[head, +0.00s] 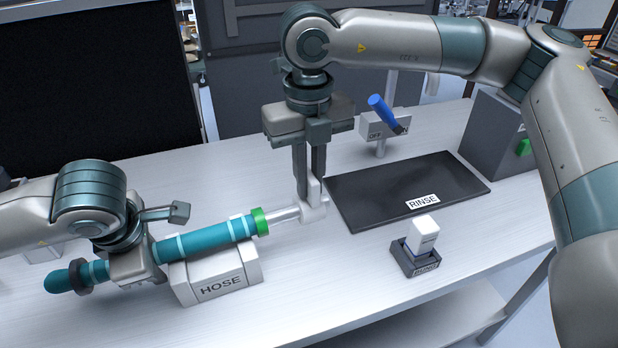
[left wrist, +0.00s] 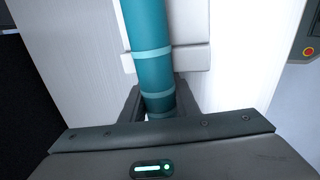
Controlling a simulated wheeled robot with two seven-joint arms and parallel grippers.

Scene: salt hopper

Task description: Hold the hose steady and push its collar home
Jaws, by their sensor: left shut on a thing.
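The teal hose (head: 200,238) with pale bands lies slanted across the grey cradle marked HOSE (head: 222,281). My left gripper (head: 140,258) is shut on the hose, to the left of the cradle; the left wrist view shows the hose (left wrist: 148,40) running between its fingers (left wrist: 160,104). A green collar (head: 260,221) rings the hose's right end. A pale tube (head: 285,214) runs from the collar to a white fitting (head: 315,211). My right gripper (head: 309,190) points down at the fitting, right of the collar; whether its fingers grip anything is unclear.
A black mat marked RINSE (head: 380,193) lies right of the fitting. A white block (head: 422,234) stands in a small dark holder (head: 416,263) at the front. Behind the mat are a blue-handled switch (head: 383,113) and a grey box (head: 487,135).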

